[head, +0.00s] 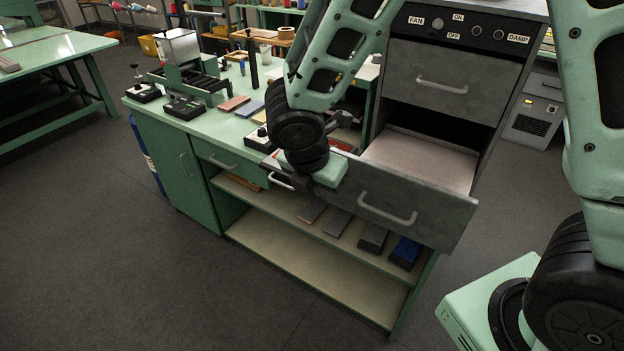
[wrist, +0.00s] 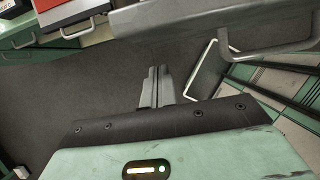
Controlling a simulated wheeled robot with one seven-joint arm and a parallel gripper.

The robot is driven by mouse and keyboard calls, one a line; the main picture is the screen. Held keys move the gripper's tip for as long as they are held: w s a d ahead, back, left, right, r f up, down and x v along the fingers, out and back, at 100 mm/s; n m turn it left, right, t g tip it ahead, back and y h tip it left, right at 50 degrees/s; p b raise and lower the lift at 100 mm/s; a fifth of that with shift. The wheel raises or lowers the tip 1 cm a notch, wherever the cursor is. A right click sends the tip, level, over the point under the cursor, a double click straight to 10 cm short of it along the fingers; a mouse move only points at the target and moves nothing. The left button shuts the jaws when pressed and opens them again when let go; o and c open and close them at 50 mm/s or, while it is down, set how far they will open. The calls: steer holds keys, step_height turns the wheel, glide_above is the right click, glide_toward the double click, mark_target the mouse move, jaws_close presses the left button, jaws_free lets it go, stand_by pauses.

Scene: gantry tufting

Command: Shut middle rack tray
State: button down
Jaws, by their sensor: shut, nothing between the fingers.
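The grey rack tray (head: 455,215) below the shut upper tray (head: 470,72) stands pulled well out, its pale inner floor showing. Its bar handle (head: 388,216) is on the front face, and a grey front edge (wrist: 180,20) with a handle (wrist: 268,52) shows at the top of the wrist view. My gripper (wrist: 155,72) is shut and empty, its fingers together over the dark floor, apart from the tray front in that view. In the head view my wrist is at the tray's left front corner and hides it; the fingertips are not clear there, and contact cannot be told.
The green workbench (head: 215,120) left of the rack carries blocks and small devices. A small bench drawer (head: 222,160) is near my wrist. The floor (head: 190,290) in front is clear.

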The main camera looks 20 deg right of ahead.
steer(key=shift+w+d, duration=0.55)
steer(key=shift+d, duration=0.25)
steer(key=shift+w+d, duration=0.1)
